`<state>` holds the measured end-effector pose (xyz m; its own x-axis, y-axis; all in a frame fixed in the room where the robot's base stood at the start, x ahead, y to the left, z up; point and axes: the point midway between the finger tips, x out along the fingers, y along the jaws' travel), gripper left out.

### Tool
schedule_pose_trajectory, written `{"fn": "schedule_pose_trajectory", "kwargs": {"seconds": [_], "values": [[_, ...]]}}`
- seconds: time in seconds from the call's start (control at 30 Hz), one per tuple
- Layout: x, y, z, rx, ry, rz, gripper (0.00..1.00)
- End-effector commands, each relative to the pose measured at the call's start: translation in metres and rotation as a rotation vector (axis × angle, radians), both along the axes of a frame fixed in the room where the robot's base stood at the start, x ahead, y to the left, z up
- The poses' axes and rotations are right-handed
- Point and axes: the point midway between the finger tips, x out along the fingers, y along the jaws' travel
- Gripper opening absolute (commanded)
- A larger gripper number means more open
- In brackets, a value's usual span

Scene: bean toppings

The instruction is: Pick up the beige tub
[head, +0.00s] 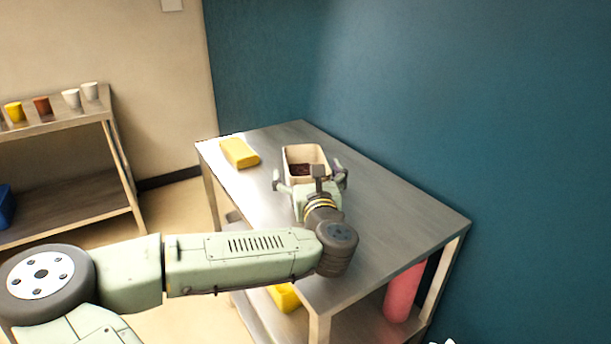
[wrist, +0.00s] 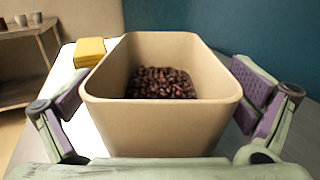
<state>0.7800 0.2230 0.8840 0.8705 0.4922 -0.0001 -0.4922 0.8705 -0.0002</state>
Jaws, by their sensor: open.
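The beige tub (head: 306,154) stands on the metal table (head: 380,209) near its far side, with dark beans (head: 302,169) inside. In the wrist view the tub (wrist: 160,125) fills the middle, upright, with the beans (wrist: 161,83) in its far part. My gripper (head: 310,181) is open, with one finger on each side of the tub. Whether the right pad touches the tub is hard to tell. The tub's underside is hidden.
A yellow block (head: 239,153) lies left of the tub. On the lower shelf are a yellow thing (head: 285,297) and a pink cylinder (head: 404,290). A blue wall (head: 480,90) rises behind the table. Several cups (head: 71,98) stand on another shelf at left.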

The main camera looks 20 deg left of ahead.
Motion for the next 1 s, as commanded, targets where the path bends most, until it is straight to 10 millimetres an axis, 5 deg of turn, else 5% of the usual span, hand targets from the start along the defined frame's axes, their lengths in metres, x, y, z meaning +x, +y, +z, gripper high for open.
{"fn": "schedule_pose_trajectory", "kwargs": {"seconds": [0.23,1.0], "values": [[0.0010,0.0003,-0.0003,0.000,0.000,-0.001,0.99],[0.0008,0.0004,-0.0001,0.000,0.000,0.000,0.47]]}}
